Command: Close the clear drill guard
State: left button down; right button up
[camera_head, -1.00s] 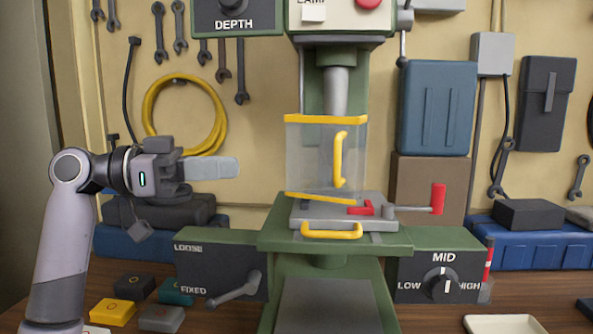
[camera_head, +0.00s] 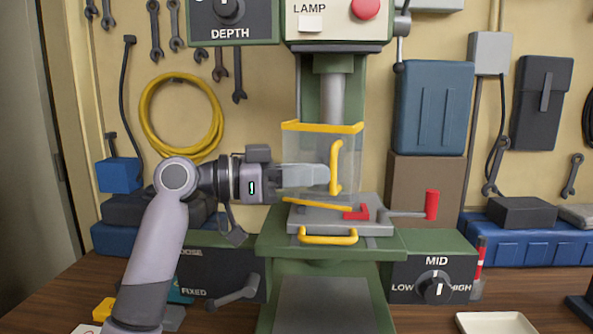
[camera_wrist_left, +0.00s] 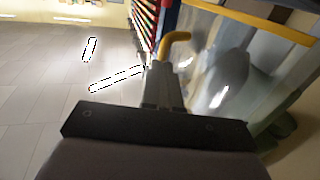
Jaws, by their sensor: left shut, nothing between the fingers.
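The clear drill guard (camera_head: 350,152) hangs around the drill press spindle, with yellow edging along its top and bottom and an upright yellow handle (camera_head: 336,167) on its front. In the left wrist view, the guard (camera_wrist_left: 222,62) fills the right side and the yellow handle (camera_wrist_left: 174,42) shows beyond the fingertips. My left gripper (camera_head: 322,177) is shut and empty. Its fingers lie in front of the guard's left part, with the tips close beside the handle; I cannot tell whether they touch. The right gripper is not seen.
The grey vise table (camera_head: 368,229) below the guard has a red clamp lever, a red-ended handle (camera_head: 431,205) and a yellow front handle. Panels with LOOSE/FIXED and LOW/MID/HIGH knobs flank it. A white tray (camera_head: 497,323) sits at the front right.

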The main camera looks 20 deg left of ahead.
aim_at(337, 191)
pick_arm(q)
jog(key=shift+d, duration=0.1)
jog(key=shift+n+t+y, duration=0.6)
jog(key=shift+n+t, duration=0.1)
jog(key=shift+t, duration=0.2)
jog(key=shift+p+x, duration=0.55)
jog(key=shift+x, duration=1.7)
jog(key=shift+r, duration=0.1)
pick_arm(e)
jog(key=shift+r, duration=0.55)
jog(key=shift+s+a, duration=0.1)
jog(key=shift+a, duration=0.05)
